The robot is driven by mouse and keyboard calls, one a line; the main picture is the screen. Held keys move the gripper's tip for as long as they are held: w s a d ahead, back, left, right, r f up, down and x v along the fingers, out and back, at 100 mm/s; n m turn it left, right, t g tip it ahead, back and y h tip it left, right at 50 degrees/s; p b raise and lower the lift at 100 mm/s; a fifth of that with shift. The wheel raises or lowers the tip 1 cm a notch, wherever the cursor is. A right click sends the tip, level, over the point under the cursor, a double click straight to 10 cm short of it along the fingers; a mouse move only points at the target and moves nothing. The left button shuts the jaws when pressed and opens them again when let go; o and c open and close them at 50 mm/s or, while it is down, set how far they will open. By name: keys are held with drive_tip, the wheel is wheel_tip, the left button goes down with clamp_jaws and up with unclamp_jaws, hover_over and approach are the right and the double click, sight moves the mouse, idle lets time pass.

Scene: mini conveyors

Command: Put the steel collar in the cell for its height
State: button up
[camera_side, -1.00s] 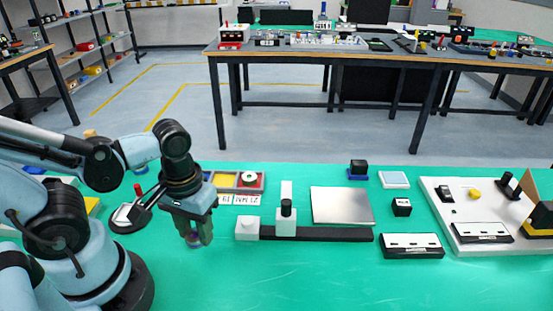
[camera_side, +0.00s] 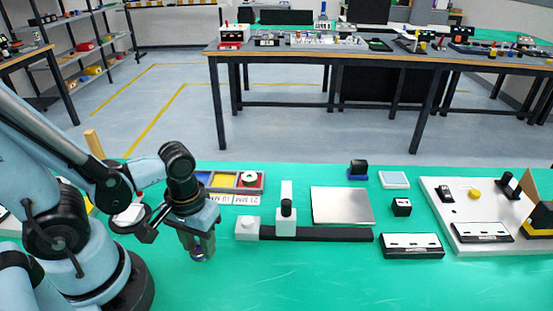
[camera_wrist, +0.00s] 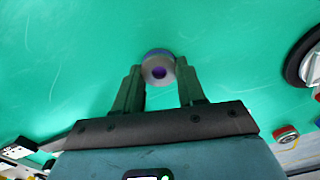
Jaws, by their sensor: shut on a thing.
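The steel collar (camera_wrist: 158,66) is a short grey ring with a purple-looking bore, held between the fingertips in the wrist view. My gripper (camera_side: 199,251) is shut on it and points down over the green mat, left of the gauge. In the side view the fingers mostly hide the collar, and I cannot tell its exact clearance from the mat. My gripper also shows in the wrist view (camera_wrist: 160,78). The cell tray (camera_side: 263,184) stands behind my gripper, with blue, yellow and red cells and white height labels in front. A pale round piece (camera_side: 249,177) sits in the red cell.
A height gauge (camera_side: 287,222) with white blocks on a black rail (camera_side: 330,234) stands right of my gripper. A metal plate (camera_side: 341,205) lies behind the rail. A white board (camera_side: 465,240) with parts is at far right. The front mat is clear.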

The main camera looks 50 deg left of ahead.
sight(200, 246)
drive_tip(key=shift+f, duration=0.1)
drive_tip(key=o, duration=1.2)
drive_tip(key=shift+c, duration=0.2)
drive_tip(key=shift+r, duration=5.95)
drive_tip(key=w+m+t, duration=0.1)
drive_tip(key=w, duration=0.1)
drive_tip(key=w+t, duration=0.1)
drive_tip(key=w, duration=0.1)
drive_tip(key=w+m+t, duration=0.1)
drive_tip(key=w, duration=0.1)
drive_tip(key=shift+a+m+t, duration=0.3)
drive_tip(key=shift+a, duration=0.1)
drive_tip(key=shift+o, duration=0.5)
drive_tip(key=w+m+t, duration=0.1)
drive_tip(key=w+r+m+t, duration=0.1)
drive_tip(key=w, duration=0.1)
drive_tip(key=w+a+t, duration=0.1)
drive_tip(key=w, duration=0.1)
drive_tip(key=shift+a+r+m+t, duration=0.1)
drive_tip(key=shift+r+m+t, duration=0.2)
drive_tip(key=shift+m, duration=0.1)
